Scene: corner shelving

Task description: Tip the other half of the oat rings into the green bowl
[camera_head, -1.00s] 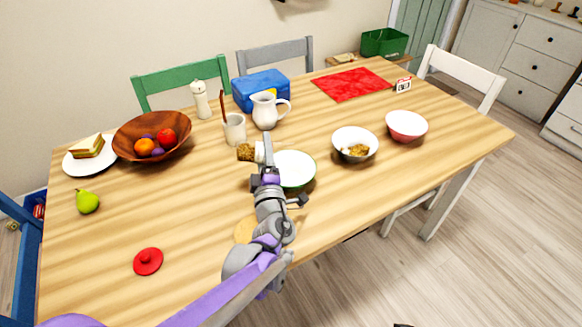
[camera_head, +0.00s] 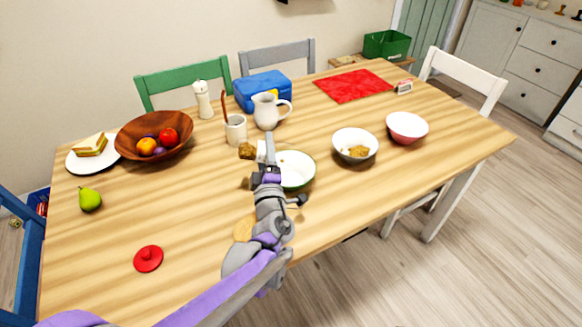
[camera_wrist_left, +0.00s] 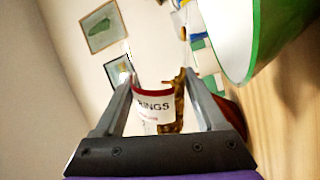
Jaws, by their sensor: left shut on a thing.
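My left gripper (camera_head: 267,147) is shut on a white canister (camera_wrist_left: 153,106) with a red band and the word "RINGS". The canister is tipped, and brown oat rings (camera_wrist_left: 179,101) show along its side in the left wrist view. In the head view brown rings (camera_head: 247,151) show just left of the gripper. The green bowl (camera_head: 300,178), white inside with a green rim, stands right beside and partly behind my gripper. A small brown bit shows inside it. Its rim is close by in the left wrist view (camera_wrist_left: 241,60). My right gripper is out of view.
A white bowl (camera_head: 343,138) holding oat rings and a pink bowl (camera_head: 407,130) stand to the right. A utensil cup (camera_head: 236,132) and white jug (camera_head: 265,112) stand behind the gripper. A red lid (camera_head: 148,259) lies front left. The table's front left is mostly clear.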

